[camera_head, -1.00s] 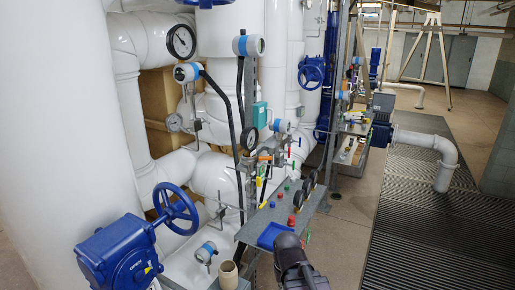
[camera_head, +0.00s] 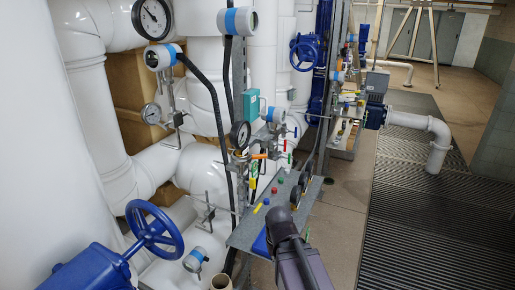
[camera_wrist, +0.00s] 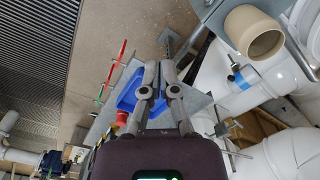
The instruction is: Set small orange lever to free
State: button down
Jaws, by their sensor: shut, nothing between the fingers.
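A small orange lever (camera_head: 259,156) shows in the head view, on the thin pipework beside a black-rimmed gauge, above the grey panel shelf. Its setting is too small to read. My arm shows at the lower middle of the head view, in front of the shelf's near end and well short of the lever. In the wrist view my gripper (camera_wrist: 161,72) is shut and empty, its fingers over the blue tray (camera_wrist: 128,92) and grey shelf. I cannot make out the orange lever in the wrist view.
The grey shelf (camera_head: 240,236) carries coloured buttons and black gauges. A blue handwheel (camera_head: 153,230) stands at lower left, and a beige open tube (camera_wrist: 253,32) is near my gripper in the wrist view. White pipes fill the left. Grated floor (camera_head: 425,235) at right is clear.

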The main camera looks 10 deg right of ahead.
jog(key=shift+w+d+r, duration=0.1)
dwell(0.3)
notch_tip(320, 180, up, 34)
jog(key=t+p, duration=0.4)
jog(key=p, duration=2.9)
send_over(259, 156)
jog(key=d, duration=0.1)
jog(key=shift+s+d+r, duration=0.1)
jog(key=shift+s, duration=0.15)
jog(key=shift+f, duration=0.2)
jog(key=b+x, duration=0.9)
jog(key=shift+f, duration=0.3)
jog(key=shift+w, duration=0.1)
jog(key=shift+d, duration=0.15)
